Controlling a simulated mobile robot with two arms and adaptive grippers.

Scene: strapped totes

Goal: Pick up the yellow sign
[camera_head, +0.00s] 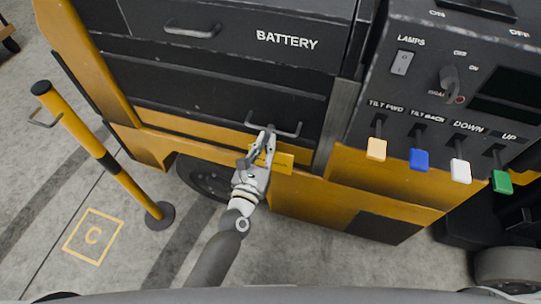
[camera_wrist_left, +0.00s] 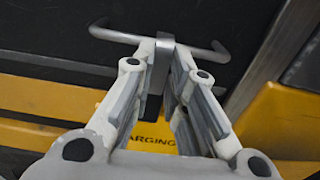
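The yellow sign (camera_head: 283,162) hangs below a bar handle (camera_head: 284,131) on the black drawer front. In the left wrist view the sign (camera_wrist_left: 150,138) shows dark letters reading "ARGING", partly covered by my fingers. A grey hanger strap (camera_wrist_left: 160,66) runs down from the handle towards the sign. My left gripper (camera_head: 265,139) is at the handle, in front of the sign's left part. In the wrist view its fingertips (camera_wrist_left: 163,52) are close together, one on each side of the strap, and appear shut on it. My right gripper is not in view.
A yellow post (camera_head: 95,145) with a black band stands at left on a round base. Levers with coloured knobs (camera_head: 419,159) stick out at right. A second handle (camera_head: 193,31) is above. Floor left of the yellow-black machine is mostly open.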

